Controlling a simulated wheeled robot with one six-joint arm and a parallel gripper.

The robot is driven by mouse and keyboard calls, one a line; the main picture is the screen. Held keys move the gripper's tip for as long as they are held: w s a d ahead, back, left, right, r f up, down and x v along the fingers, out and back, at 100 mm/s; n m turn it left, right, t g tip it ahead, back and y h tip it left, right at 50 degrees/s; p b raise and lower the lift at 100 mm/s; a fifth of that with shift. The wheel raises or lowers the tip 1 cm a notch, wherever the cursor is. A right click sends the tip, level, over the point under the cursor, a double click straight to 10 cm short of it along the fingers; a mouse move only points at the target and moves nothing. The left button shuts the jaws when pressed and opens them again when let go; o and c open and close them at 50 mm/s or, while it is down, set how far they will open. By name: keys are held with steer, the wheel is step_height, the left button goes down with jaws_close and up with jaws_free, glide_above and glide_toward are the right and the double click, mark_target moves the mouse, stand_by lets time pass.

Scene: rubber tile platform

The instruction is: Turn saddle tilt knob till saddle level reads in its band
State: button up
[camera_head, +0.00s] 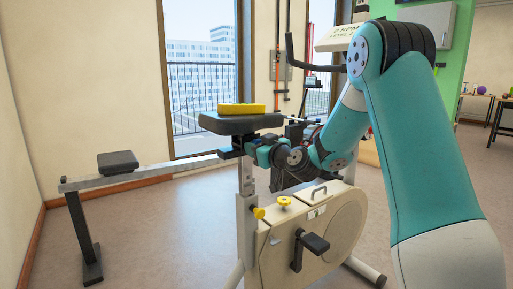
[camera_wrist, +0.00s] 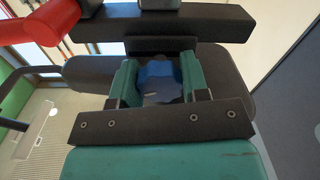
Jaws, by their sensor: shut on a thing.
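The dark saddle (camera_head: 240,123) sits on the exercise bike's post, with a yellow bar-shaped level (camera_head: 241,109) lying on top of it. The level's reading is too small to make out. My gripper (camera_head: 252,150) is just under the saddle from the right. In the wrist view, my gripper (camera_wrist: 160,80) has its two teal fingers shut on the blue saddle tilt knob (camera_wrist: 158,75), one on each side. The knob's far side is hidden. The saddle's dark underside shows behind the fingers in the wrist view (camera_wrist: 236,88).
The bike's cream body (camera_head: 285,240) has yellow knobs (camera_head: 284,201) and a black pedal (camera_head: 316,243) below my arm. A console (camera_head: 340,38) stands behind my arm. A low rail with a black pad (camera_head: 118,163) lies at left. Floor at left front is clear.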

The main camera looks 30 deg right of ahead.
steer(key=m, duration=0.3)
steer(key=shift+m, duration=0.4)
steer(key=m, duration=0.4)
steer(key=shift+r+m+p, duration=0.1)
steer(key=shift+m+p, duration=0.2)
steer(key=m+p, duration=0.1)
steer(key=m, duration=0.2)
steer(key=shift+m, duration=0.3)
steer(key=shift+m+p, duration=0.85)
steer(key=shift+m, duration=1.15)
steer(key=o, duration=0.9)
steer(key=shift+a, duration=0.1)
